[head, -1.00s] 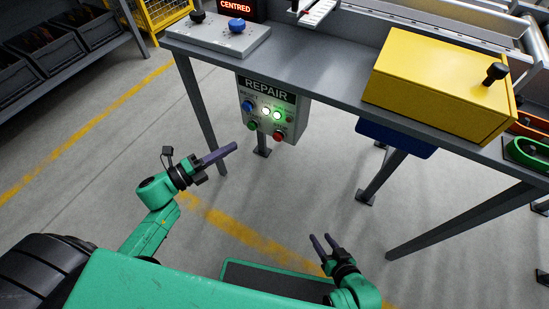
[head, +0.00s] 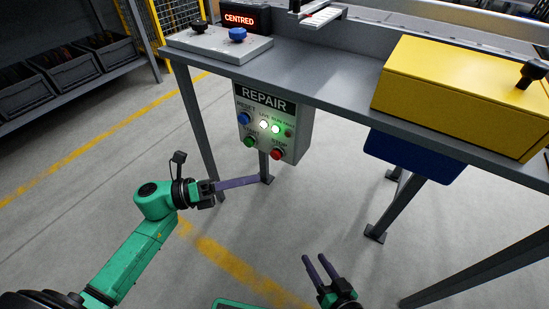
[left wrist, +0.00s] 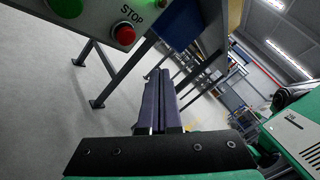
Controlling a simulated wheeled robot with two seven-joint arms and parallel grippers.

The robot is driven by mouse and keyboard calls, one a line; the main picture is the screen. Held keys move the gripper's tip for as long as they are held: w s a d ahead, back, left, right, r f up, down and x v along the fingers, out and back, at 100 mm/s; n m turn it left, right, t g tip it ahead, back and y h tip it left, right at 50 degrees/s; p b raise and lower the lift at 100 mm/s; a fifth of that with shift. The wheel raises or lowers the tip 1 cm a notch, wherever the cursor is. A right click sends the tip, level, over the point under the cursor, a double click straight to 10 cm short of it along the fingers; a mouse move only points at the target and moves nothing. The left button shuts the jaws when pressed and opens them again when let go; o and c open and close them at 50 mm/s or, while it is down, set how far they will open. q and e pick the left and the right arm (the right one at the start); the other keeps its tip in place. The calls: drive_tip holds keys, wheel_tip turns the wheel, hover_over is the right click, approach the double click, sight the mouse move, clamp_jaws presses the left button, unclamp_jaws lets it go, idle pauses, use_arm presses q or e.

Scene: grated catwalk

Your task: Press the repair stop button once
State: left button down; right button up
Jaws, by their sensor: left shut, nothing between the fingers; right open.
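The grey REPAIR control box (head: 272,122) hangs under the front edge of the grey bench. Its red stop button (head: 278,154) is at the lower right, beside a green button (head: 250,141) at the lower left. In the left wrist view the red button (left wrist: 125,34) shows under the word STOP. My left gripper (head: 262,178) is shut and empty. In the head view its fingertips appear just below and left of the stop button; in the left wrist view the fingers are apart from it. My right gripper (head: 316,264) is open and empty, low in front of the bench.
A blue reset button (head: 244,118) and lit lamps (head: 269,126) are on the box. A bench leg (head: 197,125) stands left of it. A yellow case (head: 460,95) lies on the bench top, with a blue bin (head: 414,157) below. The floor in front is clear.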

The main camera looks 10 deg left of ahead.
sight(277, 156)
use_arm(q)
drive_tip(key=w, duration=0.1)
drive_tip(key=w+d+b, duration=0.1)
drive_tip(key=w, duration=0.1)
drive_tip(key=w+d, duration=0.1)
drive_tip(key=w, duration=0.1)
drive_tip(key=shift+b, duration=0.4)
drive_tip(key=shift+s, duration=0.1)
idle(1.1)
idle(0.3)
drive_tip(key=shift+w+d, duration=0.1)
drive_tip(key=shift+w, duration=0.3)
drive_tip(key=shift+w+d+b, duration=0.3)
drive_tip(key=shift+w+b, duration=0.4)
drive_tip(key=shift+w, duration=0.05)
idle(0.7)
drive_tip(key=shift+s, duration=0.1)
drive_tip(key=shift+s+a+p, duration=0.2)
drive_tip(key=shift+s+a, duration=0.05)
drive_tip(key=shift+s, duration=0.3)
drive_tip(key=shift+s+a+p, duration=0.15)
drive_tip(key=shift+s+a, duration=0.05)
drive_tip(key=shift+s, duration=0.3)
